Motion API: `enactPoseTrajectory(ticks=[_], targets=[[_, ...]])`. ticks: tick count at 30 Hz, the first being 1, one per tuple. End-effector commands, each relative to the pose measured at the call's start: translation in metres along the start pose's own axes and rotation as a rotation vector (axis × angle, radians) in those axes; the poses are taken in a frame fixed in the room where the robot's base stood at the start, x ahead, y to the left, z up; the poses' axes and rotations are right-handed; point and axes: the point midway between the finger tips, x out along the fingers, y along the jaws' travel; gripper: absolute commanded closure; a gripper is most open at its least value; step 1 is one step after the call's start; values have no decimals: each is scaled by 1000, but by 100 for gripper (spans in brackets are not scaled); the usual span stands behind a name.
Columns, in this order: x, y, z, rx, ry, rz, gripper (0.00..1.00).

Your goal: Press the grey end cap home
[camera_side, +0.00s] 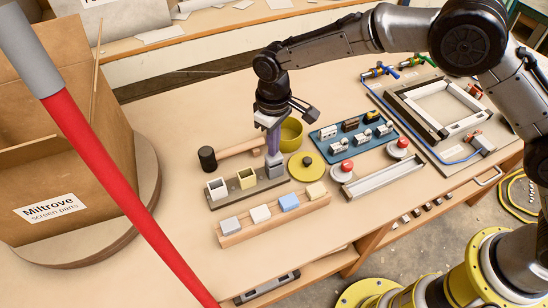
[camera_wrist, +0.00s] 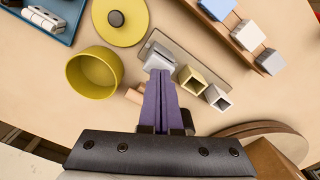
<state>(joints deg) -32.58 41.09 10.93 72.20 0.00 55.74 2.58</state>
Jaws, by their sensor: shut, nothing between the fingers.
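My gripper (camera_side: 273,148) is shut and empty, pointing down over the far right end of a dark grey base (camera_side: 240,194). Its purple fingers also show in the wrist view (camera_wrist: 160,95). Right below the fingertips stands a grey block-shaped piece (camera_side: 275,168), also in the wrist view (camera_wrist: 159,57). The fingers partly hide its top, so I cannot tell whether they touch it or how a cap sits there. On the same base stand an open yellow square tube (camera_side: 247,178) and an open white square tube (camera_side: 218,188). Another grey block (camera_side: 229,225) sits on a wooden rack (camera_side: 276,220).
The rack also holds white (camera_side: 260,213), blue (camera_side: 289,202) and cream (camera_side: 316,191) blocks. Close by are a yellow bowl (camera_wrist: 92,72), a yellow disc (camera_side: 307,167), a mallet (camera_side: 208,158) and a blue tray (camera_side: 325,125).

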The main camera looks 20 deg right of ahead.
Motion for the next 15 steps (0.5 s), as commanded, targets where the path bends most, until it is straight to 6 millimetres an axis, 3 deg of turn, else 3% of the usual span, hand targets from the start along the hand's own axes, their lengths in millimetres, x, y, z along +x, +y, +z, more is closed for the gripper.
enactPoseTrajectory(ticks=[15], targets=[[6,0,0,0,-1,0,100]])
